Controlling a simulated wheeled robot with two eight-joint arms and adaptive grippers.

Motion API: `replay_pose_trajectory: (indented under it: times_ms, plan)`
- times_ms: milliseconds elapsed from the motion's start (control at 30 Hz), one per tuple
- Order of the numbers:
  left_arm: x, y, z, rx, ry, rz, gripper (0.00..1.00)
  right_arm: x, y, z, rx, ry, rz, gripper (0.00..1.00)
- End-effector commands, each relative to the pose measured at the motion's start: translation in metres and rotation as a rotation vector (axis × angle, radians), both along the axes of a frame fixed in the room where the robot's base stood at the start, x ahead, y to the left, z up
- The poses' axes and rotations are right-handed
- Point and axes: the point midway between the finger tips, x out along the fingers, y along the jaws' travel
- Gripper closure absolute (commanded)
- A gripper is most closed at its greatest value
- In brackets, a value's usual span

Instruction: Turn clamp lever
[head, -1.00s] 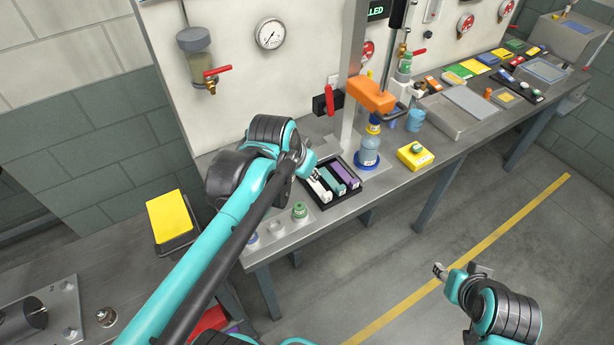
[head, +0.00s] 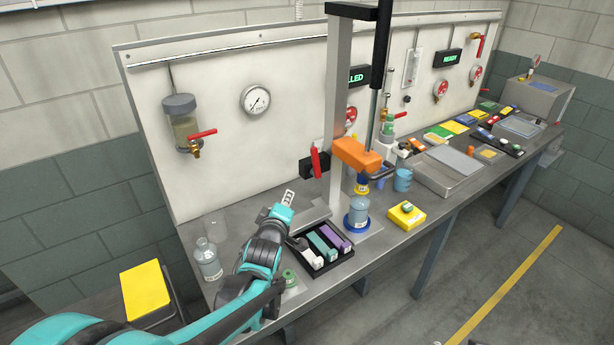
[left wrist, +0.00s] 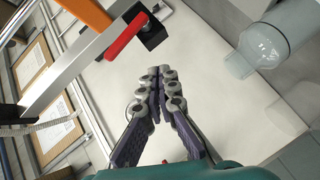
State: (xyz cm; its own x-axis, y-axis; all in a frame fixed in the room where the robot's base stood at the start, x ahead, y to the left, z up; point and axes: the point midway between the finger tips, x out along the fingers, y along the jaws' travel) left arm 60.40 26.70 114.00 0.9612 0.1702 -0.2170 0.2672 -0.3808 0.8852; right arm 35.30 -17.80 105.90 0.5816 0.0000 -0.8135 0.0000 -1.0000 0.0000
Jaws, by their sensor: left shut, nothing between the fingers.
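The red lever (head: 316,162) sits on a black block (head: 312,165) beside the grey upright of the stand, in front of the white panel. In the left wrist view the red lever (left wrist: 126,36) and its black block (left wrist: 152,34) are at the top, beyond my fingertips. My left gripper (head: 287,198) is shut and empty, left of and below the lever in the head view, apart from it. In the left wrist view its fingers (left wrist: 159,75) are together and point towards the lever side. My right gripper is not in view.
A black tray (head: 340,262) with white, teal and purple pieces lies just right of my left gripper. A clear bottle (head: 208,262) stands to the left. A red-handled valve (head: 200,134) hangs on the panel.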

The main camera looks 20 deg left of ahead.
Motion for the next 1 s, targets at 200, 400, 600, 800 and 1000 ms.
replay_pose_trajectory:
  times_ms: [200, 400, 600, 800, 1000]
  plan:
    - [0.002, 0.0, 0.003, -0.366, -0.314, 0.011, 1.0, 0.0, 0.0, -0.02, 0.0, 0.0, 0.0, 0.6]
    - [0.0, -0.003, 0.01, -0.492, -0.403, -0.015, 1.0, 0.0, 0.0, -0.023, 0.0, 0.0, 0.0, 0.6]
    - [0.024, 0.0, 0.013, -0.497, -0.405, -0.016, 1.0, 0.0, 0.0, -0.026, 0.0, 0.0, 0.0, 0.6]
    - [0.066, 0.006, 0.016, -0.497, -0.404, -0.016, 1.0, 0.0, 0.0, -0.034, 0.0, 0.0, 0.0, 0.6]
    - [0.102, 0.006, 0.021, -0.498, -0.405, -0.017, 1.0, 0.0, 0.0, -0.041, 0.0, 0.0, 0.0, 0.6]
